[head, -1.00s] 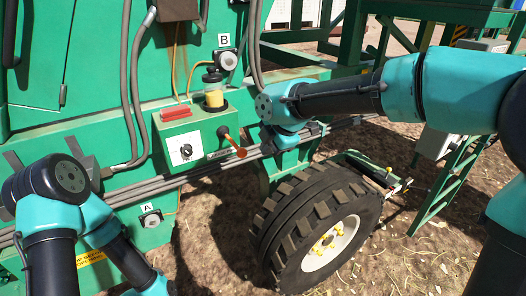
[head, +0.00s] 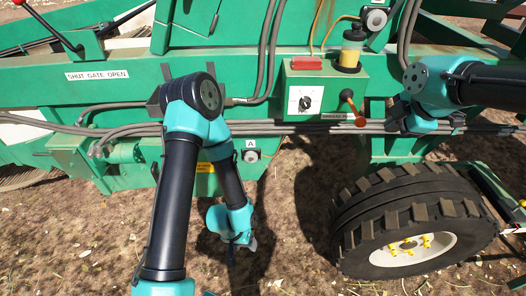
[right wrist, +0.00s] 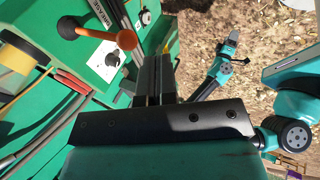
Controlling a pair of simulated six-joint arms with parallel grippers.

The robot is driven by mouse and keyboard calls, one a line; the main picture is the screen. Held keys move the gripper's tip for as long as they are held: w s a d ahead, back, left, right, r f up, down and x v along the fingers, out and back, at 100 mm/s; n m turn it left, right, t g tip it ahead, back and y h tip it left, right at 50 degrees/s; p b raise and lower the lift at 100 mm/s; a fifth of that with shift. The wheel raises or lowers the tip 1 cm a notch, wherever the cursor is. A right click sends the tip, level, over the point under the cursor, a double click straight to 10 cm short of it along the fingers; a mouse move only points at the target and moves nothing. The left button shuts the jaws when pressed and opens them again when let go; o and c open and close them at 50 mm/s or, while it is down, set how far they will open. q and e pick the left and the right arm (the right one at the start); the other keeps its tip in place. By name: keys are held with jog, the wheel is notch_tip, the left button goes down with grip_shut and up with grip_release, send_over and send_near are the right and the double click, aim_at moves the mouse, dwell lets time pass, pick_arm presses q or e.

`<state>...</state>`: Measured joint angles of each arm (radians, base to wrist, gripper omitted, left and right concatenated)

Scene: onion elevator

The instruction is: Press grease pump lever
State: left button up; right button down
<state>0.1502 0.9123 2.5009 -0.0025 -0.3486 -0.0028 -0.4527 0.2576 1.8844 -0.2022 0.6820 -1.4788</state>
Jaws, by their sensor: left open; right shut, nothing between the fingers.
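The grease pump lever (head: 351,107) has an orange handle with a rounded end and hangs down at the right side of the green pump box (head: 325,92). In the right wrist view, the lever (right wrist: 115,36) points to the right from its black base. My right gripper (head: 394,124) is just right of the lever and apart from it. In the right wrist view its fingers (right wrist: 153,77) are shut and empty, below and right of the orange end. My left gripper (head: 235,246) is open and empty, low over the ground, well below the box.
A yellow grease reservoir (head: 350,45) and a red block (head: 306,63) sit on top of the box. A black dial (head: 304,102) is on its front. Grey hoses (head: 290,128) run beneath it. A large tyre (head: 410,215) stands below right. Bare ground lies beneath my left gripper.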

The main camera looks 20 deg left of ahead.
dwell(0.6)
notch_tip(320, 180, up, 11)
jog(key=g+h, duration=0.1)
jog(key=g, duration=0.2)
send_over(363, 118)
jog(key=s+d, duration=0.2)
jog(key=d, duration=0.2)
jog(key=shift+w+r, duration=0.1)
jog(key=shift+w, duration=0.15)
jog(key=x, duration=1.4)
jog(key=shift+d, duration=0.3)
jog(key=shift+a, duration=0.1)
